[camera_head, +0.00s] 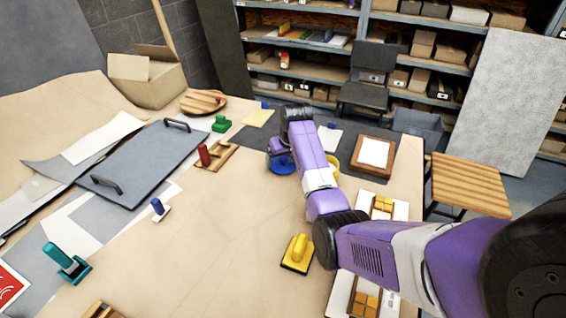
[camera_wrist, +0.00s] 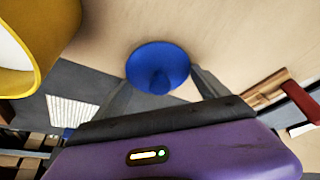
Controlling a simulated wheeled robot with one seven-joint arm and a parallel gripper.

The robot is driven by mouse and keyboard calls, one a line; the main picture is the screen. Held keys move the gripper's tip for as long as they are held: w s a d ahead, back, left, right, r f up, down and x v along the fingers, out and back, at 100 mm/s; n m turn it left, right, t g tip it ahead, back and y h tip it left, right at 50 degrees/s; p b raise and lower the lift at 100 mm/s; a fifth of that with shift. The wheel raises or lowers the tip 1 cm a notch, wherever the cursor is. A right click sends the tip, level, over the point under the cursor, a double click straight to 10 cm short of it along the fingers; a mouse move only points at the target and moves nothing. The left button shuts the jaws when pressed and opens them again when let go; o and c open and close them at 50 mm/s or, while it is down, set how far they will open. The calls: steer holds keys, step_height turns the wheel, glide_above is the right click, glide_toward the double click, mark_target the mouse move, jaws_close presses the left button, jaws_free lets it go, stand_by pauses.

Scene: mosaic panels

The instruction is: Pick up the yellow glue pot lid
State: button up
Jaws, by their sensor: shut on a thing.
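A blue round lid with a knob (camera_wrist: 158,58) is between the two fingers of my gripper (camera_wrist: 160,84) in the wrist view. The fingers are shut on it, one at each side. In the head view the blue lid (camera_head: 282,167) shows below my gripper (camera_head: 279,154), over the far part of the table. I cannot tell whether it touches the tabletop. A yellow pot (camera_wrist: 62,45), open with a pale inside, stands close by at the left of the wrist view. In the head view the yellow pot (camera_head: 333,173) is partly hidden by my arm. No yellow lid shows.
A wooden tray with a red-handled piece (camera_head: 204,156) lies left of the gripper. A framed white sheet (camera_head: 374,154) lies to the right. A yellow-handled float (camera_head: 298,252) stands nearer, beside my arm. The table's middle (camera_head: 225,225) is mostly clear.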

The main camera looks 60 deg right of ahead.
mark_target(283, 158)
step_height(283, 158, up, 18)
steer(key=r+b, duration=0.1)
steer(key=b, duration=0.1)
steer(key=w+a+p, duration=0.2)
steer(key=a, duration=0.2)
steer(key=s+d+f+m+g+p, duration=0.1)
steer(key=s+f+m+g, duration=0.1)
steer(key=s+m, duration=0.4)
steer(key=s+d+f+m+g+h+p, duration=0.1)
steer(key=s+d+f+m+g+p, duration=0.1)
steer(key=s+m, duration=0.4)
steer(key=s, duration=0.5)
steer(key=shift+h, duration=0.3)
step_height(283, 158, down, 4)
steer(key=b, duration=0.4)
steer(key=shift+f+b, duration=0.3)
steer(key=shift+f, duration=0.7)
steer(key=shift+r+p, duration=0.1)
steer(key=shift+p, duration=0.6)
